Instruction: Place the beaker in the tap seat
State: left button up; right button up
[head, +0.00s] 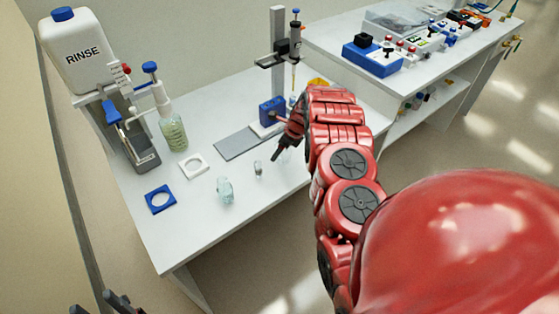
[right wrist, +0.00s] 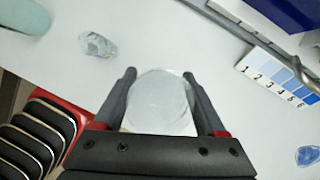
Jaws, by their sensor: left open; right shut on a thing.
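In the right wrist view my right gripper (right wrist: 160,92) is shut on a clear round vessel, which I take as the beaker (right wrist: 158,100), seen from above between its fingers. A white RINSE tank (head: 84,50) stands at the back left, with a blue tap handle (head: 112,108) and a grey tray (head: 148,158) below. My left gripper (head: 98,305) is open and empty at the lower left edge, away from the bench.
A stand (head: 279,60) rises behind my right gripper.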

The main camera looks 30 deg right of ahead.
jog(key=shift+w+d, duration=0.1)
jog(key=shift+w, duration=0.2)
jog(key=shift+w+f+b, duration=0.1)
jog(key=shift+b, duration=0.25)
notch_tip(320, 180, down, 3)
jog(key=shift+r+b, duration=0.1)
jog(key=shift+b, duration=0.2)
jog(key=shift+f, duration=0.35)
jog(key=shift+f, duration=0.1)
jog(key=o, duration=1.3)
jog(key=shift+c, duration=0.2)
